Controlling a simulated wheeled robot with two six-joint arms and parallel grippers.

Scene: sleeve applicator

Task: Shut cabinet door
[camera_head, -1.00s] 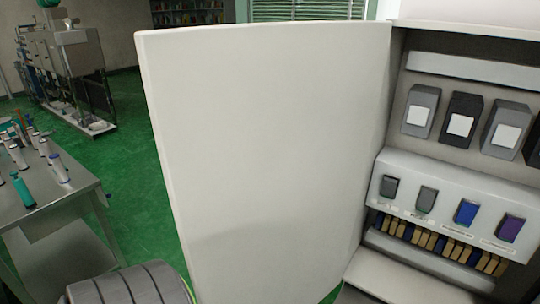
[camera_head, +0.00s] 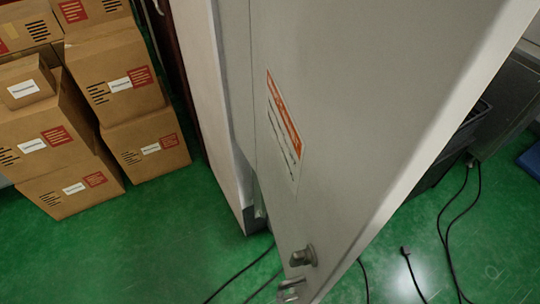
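The cabinet door (camera_head: 370,120) is a large light-grey panel filling the middle of the head view, with a red and white label (camera_head: 284,125) on its face. It stands out at an angle from the white cabinet side (camera_head: 205,90), and its pale free edge runs from the upper right to the bottom. A small metal latch (camera_head: 303,256) is low on the door, with another metal fitting (camera_head: 291,289) just below, cut by the picture's bottom. The cabinet inside is hidden. Neither of my grippers shows.
Stacked cardboard boxes (camera_head: 85,125) stand at the left. Black cables (camera_head: 447,225) lie on the green floor (camera_head: 400,270) at the lower right. A dark bin (camera_head: 450,150) is partly hidden behind the door. Open floor lies between boxes and cabinet.

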